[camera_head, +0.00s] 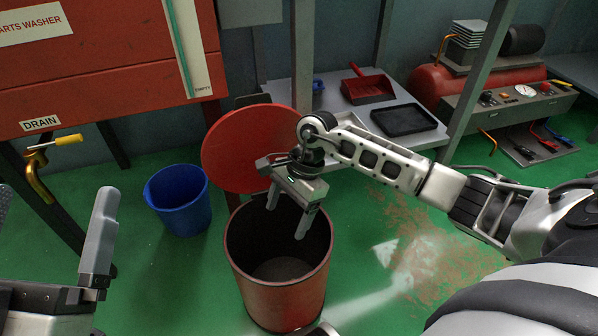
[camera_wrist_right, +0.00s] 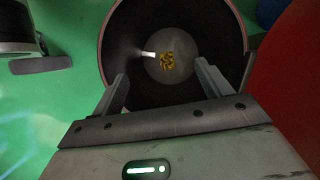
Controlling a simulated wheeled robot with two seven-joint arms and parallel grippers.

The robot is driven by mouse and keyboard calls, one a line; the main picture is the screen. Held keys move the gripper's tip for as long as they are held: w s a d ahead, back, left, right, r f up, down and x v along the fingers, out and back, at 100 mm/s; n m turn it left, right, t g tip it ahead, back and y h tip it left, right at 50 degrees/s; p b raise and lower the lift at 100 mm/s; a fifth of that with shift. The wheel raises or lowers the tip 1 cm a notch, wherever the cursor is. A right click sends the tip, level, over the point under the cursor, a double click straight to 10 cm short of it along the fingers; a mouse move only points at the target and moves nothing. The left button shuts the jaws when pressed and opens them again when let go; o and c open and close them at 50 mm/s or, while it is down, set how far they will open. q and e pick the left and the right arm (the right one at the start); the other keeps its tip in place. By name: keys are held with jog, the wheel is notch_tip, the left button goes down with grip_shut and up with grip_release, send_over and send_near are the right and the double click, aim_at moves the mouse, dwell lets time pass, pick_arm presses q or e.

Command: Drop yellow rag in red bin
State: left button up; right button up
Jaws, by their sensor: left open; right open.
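The red bin (camera_head: 275,300) stands open on the green floor in the head view, its round red lid (camera_head: 235,150) tilted up behind it. My right gripper (camera_head: 288,220) is open and empty, pointing down over the bin's mouth. In the right wrist view, a small crumpled yellow rag (camera_wrist_right: 167,61) lies on the bin's bottom, between and below the spread fingers of the right gripper (camera_wrist_right: 161,72). The rag does not show in the head view. My left gripper (camera_head: 55,195) is open and empty at the lower left, away from the bin.
A blue bucket (camera_head: 178,200) stands left of the bin. The red parts washer (camera_head: 100,80) with a yellow-handled drain valve (camera_head: 55,145) is at the left. A low shelf with a red dustpan (camera_head: 368,88) and black tray (camera_head: 404,119) is behind. Debris (camera_head: 435,250) lies on the floor.

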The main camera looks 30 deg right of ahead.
pick_arm(q)
notch_tip(320, 180, down, 7)
jog(key=s+n+g+y+p, duration=0.2)
jog(key=n+g+y+p, duration=0.1)
jog(key=n+g+p, duration=0.1)
jog(key=shift+s+d+n+g, duration=0.15)
jog(key=shift+d+n+g, duration=0.25)
jog(key=shift+n, duration=0.4)
pick_arm(e)
jog(key=v, duration=1.3)
jog(key=shift+r, duration=0.15)
